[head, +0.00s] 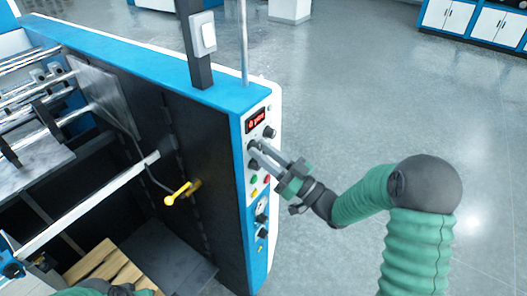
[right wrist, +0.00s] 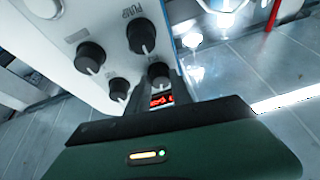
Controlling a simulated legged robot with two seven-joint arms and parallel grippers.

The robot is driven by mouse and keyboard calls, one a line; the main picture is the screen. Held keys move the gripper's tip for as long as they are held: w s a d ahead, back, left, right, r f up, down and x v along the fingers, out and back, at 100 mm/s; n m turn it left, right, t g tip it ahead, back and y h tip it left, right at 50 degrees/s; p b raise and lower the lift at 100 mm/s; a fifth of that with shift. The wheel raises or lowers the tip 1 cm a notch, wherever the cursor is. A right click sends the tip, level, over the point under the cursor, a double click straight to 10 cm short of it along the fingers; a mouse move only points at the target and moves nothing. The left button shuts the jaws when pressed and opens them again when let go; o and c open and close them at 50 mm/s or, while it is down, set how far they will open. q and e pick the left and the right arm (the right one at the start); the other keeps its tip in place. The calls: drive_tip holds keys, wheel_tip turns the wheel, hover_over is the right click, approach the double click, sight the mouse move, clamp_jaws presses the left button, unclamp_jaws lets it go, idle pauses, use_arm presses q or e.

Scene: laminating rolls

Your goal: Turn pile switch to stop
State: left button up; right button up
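The control panel (head: 258,190) is a white and blue upright face on the machine's near right corner, with a red display, black knobs and coloured buttons. My right gripper (head: 258,152) reaches it from the right, its fingertips at the panel just below the display (head: 257,120). The fingertips hide part of the panel, and whether they are open or shut is unclear. The right wrist view shows several black knobs, including a large one (right wrist: 141,36) and one (right wrist: 158,75) just above my gripper's dark edge. I cannot tell which is the pile switch. My left gripper (head: 118,290) shows only partly at the bottom edge.
A yellow-handled lever (head: 182,193) sticks out of the machine's dark side wall. A dark post with a white switch box (head: 203,34) and a metal pole (head: 243,40) rise above the panel. Grey floor (head: 350,100) lies open to the right.

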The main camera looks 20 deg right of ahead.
clamp_jaws()
drive_tip(key=n+g+b, duration=0.1)
drive_tip(key=n+b, duration=0.1)
drive_tip(key=n+y+b, duration=0.1)
drive_tip(key=n+b, duration=0.1)
drive_tip(key=shift+d+g+y+b, duration=0.1)
drive_tip(key=shift+g+y+b, duration=0.2)
drive_tip(key=shift+g+b, duration=0.1)
drive_tip(key=o, duration=0.7)
unclamp_jaws()
drive_tip(key=shift+o, duration=0.2)
